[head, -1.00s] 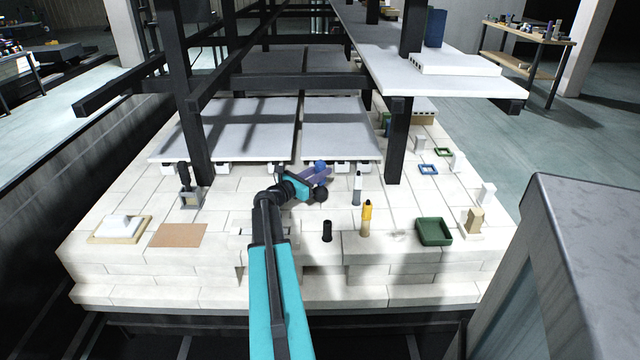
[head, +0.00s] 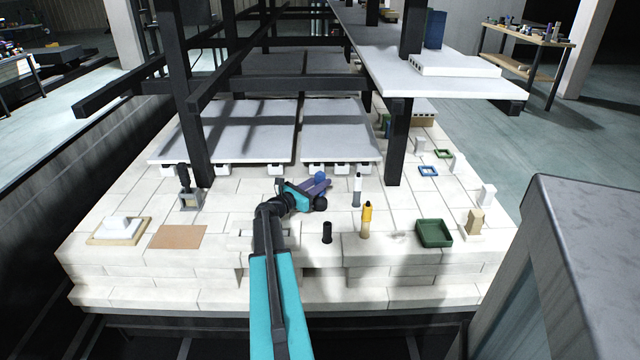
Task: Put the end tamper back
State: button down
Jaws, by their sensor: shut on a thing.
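My gripper (head: 316,189) is low over the pale brick deck, in front of the right grey shelf plate. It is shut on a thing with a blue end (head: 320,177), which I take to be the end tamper. Most of that thing is hidden by the gripper, and I cannot tell whether it touches the deck. A short black cylinder (head: 327,232) stands upright on the deck nearer me.
A white-and-grey tool (head: 357,189) and a yellow-topped tool (head: 366,219) stand to the right. A green tray (head: 434,232) lies farther right. A black-handled tool (head: 186,188) stands left beside a dark post (head: 186,100). A brown mat (head: 178,236) lies front left.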

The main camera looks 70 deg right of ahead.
jog(key=shift+f, duration=0.1)
jog(key=c, duration=1.5)
grip_release()
jog(key=v, duration=1.2)
